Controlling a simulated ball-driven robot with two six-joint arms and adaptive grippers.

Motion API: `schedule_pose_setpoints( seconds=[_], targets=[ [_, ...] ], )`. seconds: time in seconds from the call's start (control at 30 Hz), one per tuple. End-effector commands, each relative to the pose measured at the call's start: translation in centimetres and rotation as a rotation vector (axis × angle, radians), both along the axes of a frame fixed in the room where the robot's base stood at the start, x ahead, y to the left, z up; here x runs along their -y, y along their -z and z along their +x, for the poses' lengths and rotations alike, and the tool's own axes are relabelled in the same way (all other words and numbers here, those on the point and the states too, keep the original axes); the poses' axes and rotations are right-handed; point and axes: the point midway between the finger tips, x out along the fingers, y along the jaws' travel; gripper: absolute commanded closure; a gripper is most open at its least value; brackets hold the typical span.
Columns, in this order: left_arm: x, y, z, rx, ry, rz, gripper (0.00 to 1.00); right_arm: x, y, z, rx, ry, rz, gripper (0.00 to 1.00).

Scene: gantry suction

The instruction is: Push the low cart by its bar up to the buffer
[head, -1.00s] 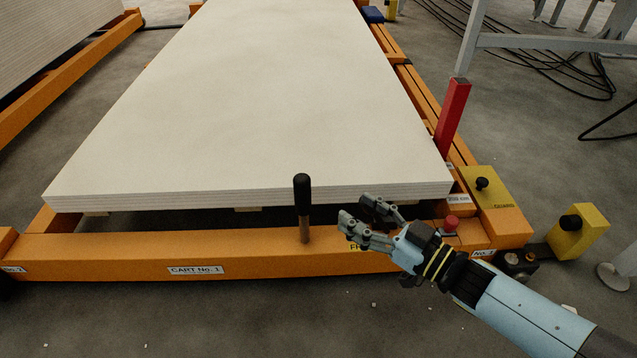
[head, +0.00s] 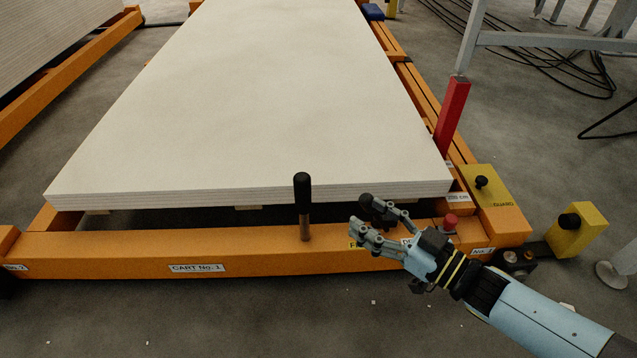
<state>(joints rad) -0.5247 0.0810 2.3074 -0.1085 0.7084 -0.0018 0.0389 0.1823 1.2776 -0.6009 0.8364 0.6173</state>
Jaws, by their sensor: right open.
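The low cart has an orange frame with a front beam (head: 120,247) labelled "CART No. 1". It carries a stack of pale boards (head: 245,100). An upright bar with a black grip (head: 303,190) stands on the front beam. My right gripper (head: 357,218) is open and empty, just above the front beam, to the right of the bar and apart from it. Its fingers point left. A yellow block with a black bumper (head: 577,230) stands on the floor off the cart's right front corner; I cannot tell if it is the buffer. My left gripper is not in view.
A yellow guard box (head: 487,187) with a black knob and a red button (head: 450,222) sit at the right front corner. A red post (head: 452,115) rises along the right side. Cables (head: 560,65) lie at the back right. The floor in front is clear apart from small scraps.

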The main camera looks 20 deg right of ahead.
Motion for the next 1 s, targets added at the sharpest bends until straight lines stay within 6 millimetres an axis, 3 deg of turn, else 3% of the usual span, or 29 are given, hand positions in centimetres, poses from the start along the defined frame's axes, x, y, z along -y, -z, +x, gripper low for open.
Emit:
schedule_pose_setpoints(
  seconds=[0.5,0.7,1.0],
  targets=[
    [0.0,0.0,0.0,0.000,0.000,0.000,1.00,4.8,0.0,-8.7,-0.003,-0.001,-0.001,0.45],
    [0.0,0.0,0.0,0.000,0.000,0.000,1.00,5.6,0.0,-10.2,0.000,-0.001,-0.001,0.45],
    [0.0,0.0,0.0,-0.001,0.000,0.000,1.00,5.7,0.0,-10.3,0.000,0.000,-0.001,0.45]
  ],
)
